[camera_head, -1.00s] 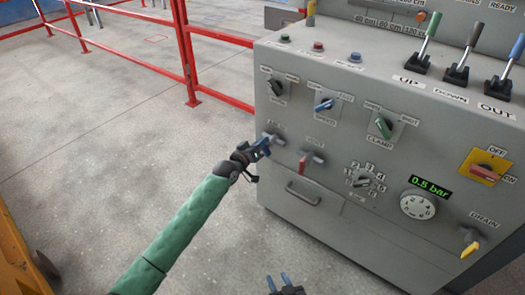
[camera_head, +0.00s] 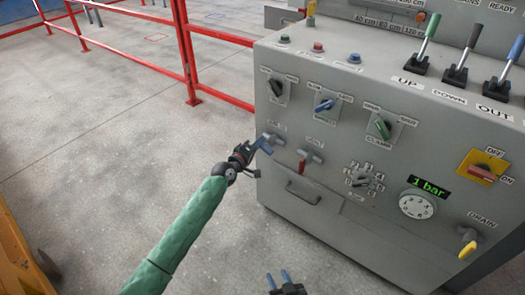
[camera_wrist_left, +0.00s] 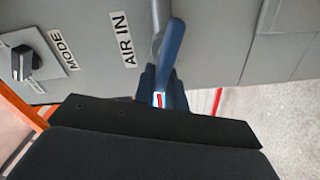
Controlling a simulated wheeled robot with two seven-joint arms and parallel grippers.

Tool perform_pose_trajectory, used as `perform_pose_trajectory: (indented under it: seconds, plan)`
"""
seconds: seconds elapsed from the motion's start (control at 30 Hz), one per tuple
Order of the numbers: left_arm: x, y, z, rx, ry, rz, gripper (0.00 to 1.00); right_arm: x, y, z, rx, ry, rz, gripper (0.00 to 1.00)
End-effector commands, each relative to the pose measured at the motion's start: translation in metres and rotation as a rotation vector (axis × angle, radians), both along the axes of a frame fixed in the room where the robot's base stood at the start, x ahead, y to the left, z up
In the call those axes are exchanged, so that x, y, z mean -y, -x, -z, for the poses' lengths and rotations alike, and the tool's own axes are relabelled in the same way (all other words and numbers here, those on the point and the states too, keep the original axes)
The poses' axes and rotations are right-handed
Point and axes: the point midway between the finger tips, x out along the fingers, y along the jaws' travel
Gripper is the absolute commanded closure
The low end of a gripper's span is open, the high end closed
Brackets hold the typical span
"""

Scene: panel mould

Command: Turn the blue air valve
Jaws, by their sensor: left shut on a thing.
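The blue air valve (camera_head: 266,141) sits at the left of the grey panel's lower row, under a small label. In the left wrist view its blue lever (camera_wrist_left: 172,45) stands beside the "AIR IN" label. My left gripper (camera_head: 256,147) is shut on the lever. In the left wrist view its dark blue fingers (camera_wrist_left: 162,88) are around the lever's lower end and hide it.
A red-handled valve (camera_head: 303,164) is just right of the blue one. A numbered dial (camera_head: 364,180), a gauge knob (camera_head: 418,205) and a display reading 1 bar (camera_head: 429,187) are further right. A drawer handle (camera_head: 303,194) is below. Left is open floor with red railings (camera_head: 186,60).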

Motion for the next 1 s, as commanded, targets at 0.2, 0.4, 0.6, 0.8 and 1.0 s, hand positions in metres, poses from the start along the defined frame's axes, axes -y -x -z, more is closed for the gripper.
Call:
perform_pose_trajectory:
  seconds: [0.2, 0.4, 0.6, 0.8, 1.0]
  plan:
    - [-0.0004, -0.0003, 0.0007, -0.016, 0.023, -0.001, 1.00, 0.0000, 0.0000, -0.0006, 0.000, 0.000, 0.000, 0.64]
    - [-0.0013, -0.0007, 0.0070, -0.166, 0.228, -0.001, 1.00, 0.0000, 0.0000, -0.0049, 0.000, 0.000, 0.000, 0.64]
    - [-0.0017, -0.0010, 0.0087, -0.187, 0.258, 0.000, 1.00, 0.0000, 0.0001, -0.0044, 0.000, 0.000, 0.000, 0.64]
    - [-0.0016, -0.0009, 0.0088, -0.192, 0.264, 0.000, 0.72, 0.0000, 0.0000, -0.0046, 0.000, 0.000, 0.000, 0.64]
    - [-0.0014, -0.0009, 0.0085, -0.190, 0.262, 0.000, 0.65, 0.0000, 0.0000, -0.0046, 0.000, 0.000, 0.000, 0.64]
